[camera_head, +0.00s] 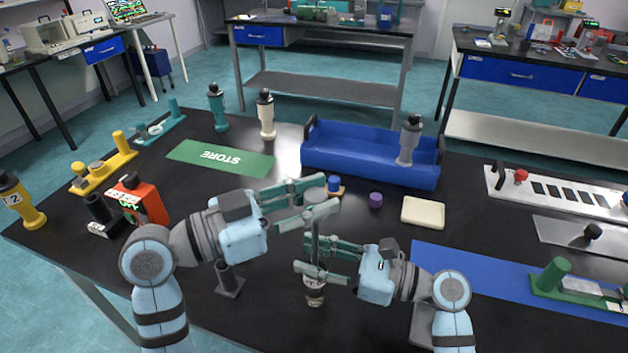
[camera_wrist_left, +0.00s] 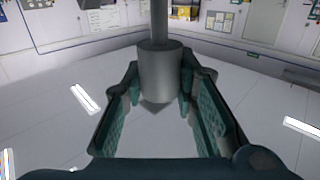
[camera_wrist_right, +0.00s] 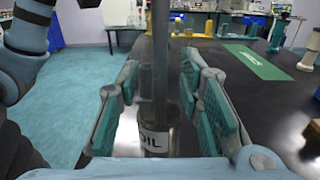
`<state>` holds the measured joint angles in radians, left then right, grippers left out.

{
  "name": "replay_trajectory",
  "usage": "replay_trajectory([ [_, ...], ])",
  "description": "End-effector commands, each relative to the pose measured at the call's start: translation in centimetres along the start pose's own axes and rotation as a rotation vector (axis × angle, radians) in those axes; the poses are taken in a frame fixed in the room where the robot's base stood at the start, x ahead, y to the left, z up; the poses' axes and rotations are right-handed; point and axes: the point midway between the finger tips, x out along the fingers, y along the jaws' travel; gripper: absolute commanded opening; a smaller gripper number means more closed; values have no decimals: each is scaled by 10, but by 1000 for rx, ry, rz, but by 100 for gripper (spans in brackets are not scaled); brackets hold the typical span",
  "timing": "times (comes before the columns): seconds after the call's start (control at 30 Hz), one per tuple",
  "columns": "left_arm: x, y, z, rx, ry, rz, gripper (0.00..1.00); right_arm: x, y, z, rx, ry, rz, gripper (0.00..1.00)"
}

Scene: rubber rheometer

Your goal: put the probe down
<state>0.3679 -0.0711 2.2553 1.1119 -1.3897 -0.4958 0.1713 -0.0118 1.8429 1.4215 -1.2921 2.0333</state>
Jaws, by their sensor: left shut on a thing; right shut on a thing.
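The probe (camera_head: 314,238) is a grey rod hanging upright below my left gripper (camera_head: 318,203). In the left wrist view, that gripper is shut on the probe's thick grey cylinder (camera_wrist_left: 160,75). My right gripper (camera_head: 317,262) is lower, near the table's front. It is shut around a clear jar (camera_head: 315,292), whose label reads OIL in the right wrist view (camera_wrist_right: 154,141). The rod runs down between the right fingers and seems to enter the jar; its tip is hidden. I cannot tell whether the jar touches the table.
A dark stand (camera_head: 229,282) is left of the jar. A blue tray (camera_head: 345,165), green STORE mat (camera_head: 215,158), purple knob (camera_head: 376,199) and cream pad (camera_head: 423,212) lie behind. An orange meter (camera_head: 147,203) is left, a blue mat (camera_head: 480,282) right.

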Motion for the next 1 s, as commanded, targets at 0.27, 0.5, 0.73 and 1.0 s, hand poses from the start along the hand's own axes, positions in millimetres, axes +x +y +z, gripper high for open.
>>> replay_trajectory([
  [0.27,0,0,1,1,0,0,29,0,0,0,0,0,0,2],
  [0.5,0,0,1,1,0,0,50,0,0,0,0,0,0,2],
  [0.73,0,0,1,1,0,0,50,0,0,0,0,0,0,2],
  [1.0,0,0,1,1,0,0,50,0,0,0,0,0,0,2],
])
